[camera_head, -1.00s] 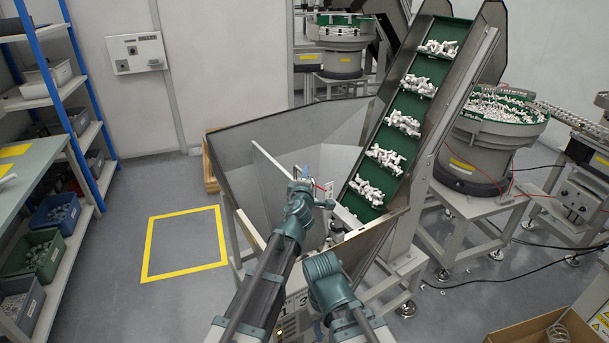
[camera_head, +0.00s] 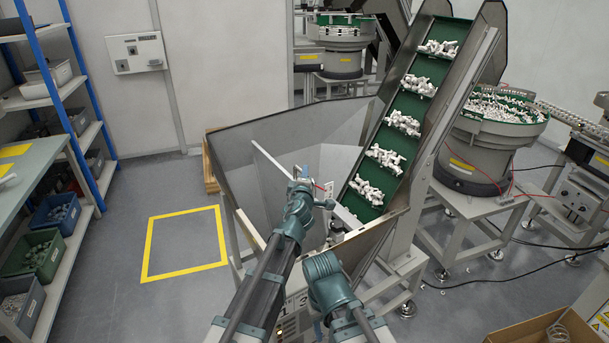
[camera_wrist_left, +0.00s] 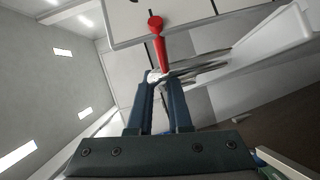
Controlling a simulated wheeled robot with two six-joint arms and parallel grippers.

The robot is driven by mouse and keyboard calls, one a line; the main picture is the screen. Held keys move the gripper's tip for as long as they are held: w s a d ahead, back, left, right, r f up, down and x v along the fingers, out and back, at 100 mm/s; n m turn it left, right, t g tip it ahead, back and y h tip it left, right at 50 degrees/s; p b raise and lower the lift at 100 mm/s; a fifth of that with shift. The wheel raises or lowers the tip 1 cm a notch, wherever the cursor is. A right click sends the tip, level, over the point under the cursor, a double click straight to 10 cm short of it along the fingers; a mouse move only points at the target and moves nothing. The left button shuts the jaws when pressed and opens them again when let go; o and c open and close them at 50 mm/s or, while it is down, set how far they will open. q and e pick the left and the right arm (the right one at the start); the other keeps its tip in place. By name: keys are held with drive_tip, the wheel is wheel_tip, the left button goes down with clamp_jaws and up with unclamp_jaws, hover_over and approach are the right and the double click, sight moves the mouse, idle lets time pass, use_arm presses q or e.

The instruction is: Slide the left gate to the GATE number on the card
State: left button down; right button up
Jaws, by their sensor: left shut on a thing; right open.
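My left gripper (camera_head: 304,172) is over the steel hopper. In the left wrist view its fingers (camera_wrist_left: 159,80) are closed at the lower end of a red knobbed handle (camera_wrist_left: 162,45). In the head view only a thin bit of red (camera_head: 320,186) shows beside the fingers. I cannot tell how the handle joins the gate. A pale plate edge (camera_head: 270,160) runs inside the hopper behind the gripper. My right gripper (camera_head: 318,328) is low, near number plates (camera_head: 303,303) at the hopper's front, and is mostly hidden by its arm. No card number is readable.
The hopper's grey wall (camera_head: 240,155) surrounds the left gripper. A green cleated conveyor (camera_head: 405,105) with white parts rises on the right. A bowl feeder (camera_head: 470,165) stands beyond. A yellow floor square (camera_head: 185,208) is empty. A cardboard box (camera_head: 540,325) is bottom right.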

drive_tip(key=shift+f, duration=0.1)
use_arm(q)
wheel_tip(320, 180, down, 5)
drive_tip(key=b, duration=0.5)
drive_tip(key=shift+f, duration=0.15)
use_arm(e)
wheel_tip(320, 180, down, 5)
drive_tip(key=shift+r, duration=0.1)
use_arm(q)
drive_tip(key=c, duration=0.8)
unclamp_jaws()
drive_tip(key=shift+c, duration=0.2)
